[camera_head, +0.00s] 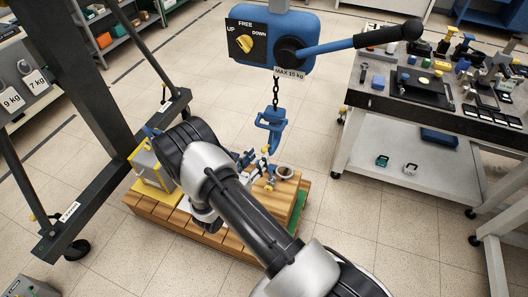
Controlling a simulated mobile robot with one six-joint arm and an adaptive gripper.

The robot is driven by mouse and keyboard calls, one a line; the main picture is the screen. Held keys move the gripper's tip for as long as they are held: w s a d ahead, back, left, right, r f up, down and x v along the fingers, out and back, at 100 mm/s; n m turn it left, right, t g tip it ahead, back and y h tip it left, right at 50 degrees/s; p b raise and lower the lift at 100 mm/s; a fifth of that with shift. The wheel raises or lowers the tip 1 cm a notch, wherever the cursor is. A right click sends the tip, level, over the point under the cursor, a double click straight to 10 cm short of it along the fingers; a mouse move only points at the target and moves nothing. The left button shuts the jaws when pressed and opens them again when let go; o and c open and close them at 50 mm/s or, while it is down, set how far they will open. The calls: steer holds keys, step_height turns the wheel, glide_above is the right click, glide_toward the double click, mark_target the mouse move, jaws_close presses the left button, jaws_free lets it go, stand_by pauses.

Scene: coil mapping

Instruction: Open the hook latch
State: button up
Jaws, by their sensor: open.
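A blue hook (270,127) hangs on a dark chain from the blue hoist body. A small yellow-tipped part (265,150) shows at its lower end and may be the latch; at this size I cannot tell whether the latch is open or shut. My gripper (250,160) is open just left of and below the hook, partly hidden behind my own arm. I cannot tell whether it touches the hook.
The hoist body (262,40) has a yellow knob and a blue lever (350,43) reaching right. Below is a wooden pallet (222,236) with a yellow-grey box (152,167) and a metal ring (285,171). A loaded workbench (375,101) stands right; a dark frame (115,95) stands left.

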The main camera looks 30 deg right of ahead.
mark_target(264, 150)
steer(key=x, duration=0.5)
steer(key=shift+b, duration=0.35)
steer(key=shift+c, duration=0.6)
jaws_close()
